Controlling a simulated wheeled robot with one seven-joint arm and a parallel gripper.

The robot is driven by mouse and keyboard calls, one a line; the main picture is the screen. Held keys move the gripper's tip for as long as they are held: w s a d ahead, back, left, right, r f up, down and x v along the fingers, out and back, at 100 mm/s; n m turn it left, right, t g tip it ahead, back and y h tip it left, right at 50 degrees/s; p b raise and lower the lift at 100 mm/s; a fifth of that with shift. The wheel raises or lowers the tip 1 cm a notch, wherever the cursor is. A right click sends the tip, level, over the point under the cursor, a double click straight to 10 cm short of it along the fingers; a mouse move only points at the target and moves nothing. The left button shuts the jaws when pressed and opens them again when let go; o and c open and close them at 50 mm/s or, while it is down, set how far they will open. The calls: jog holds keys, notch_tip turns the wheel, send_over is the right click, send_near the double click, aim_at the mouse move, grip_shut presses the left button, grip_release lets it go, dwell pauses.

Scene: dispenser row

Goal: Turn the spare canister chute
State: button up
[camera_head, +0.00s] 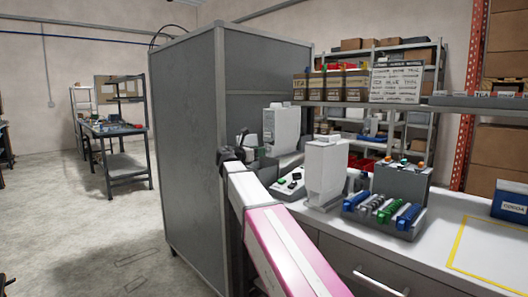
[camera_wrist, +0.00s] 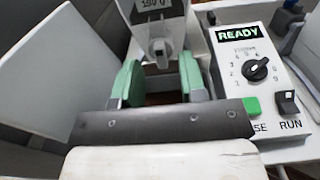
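A white canister (camera_wrist: 157,14) with a printed label, partly legible as "150", is at the top of the wrist view. A pale chute or spout (camera_wrist: 160,50) with a dark knob-like end sits below the label. My gripper (camera_wrist: 158,82) has two green fingers, spread apart, one on each side below the chute. I see no contact between the fingers and the chute. In the head view my gripper (camera_head: 246,152) is at the dispensers, beside a tall white canister (camera_head: 282,128). Another white canister (camera_head: 325,172) stands nearer on the counter. I cannot tell which one is the spare.
A control panel (camera_wrist: 252,62) with a lit READY sign, dial and switches is close on the right. A white slab (camera_wrist: 40,75) is at left. A grey cabinet (camera_head: 185,150) stands left of the arm. A rack of blue and green rolls (camera_head: 382,210) sits on the counter.

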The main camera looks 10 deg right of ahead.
jog(key=shift+x, duration=1.9)
jog(key=shift+c, duration=0.3)
jog(key=c, duration=0.5)
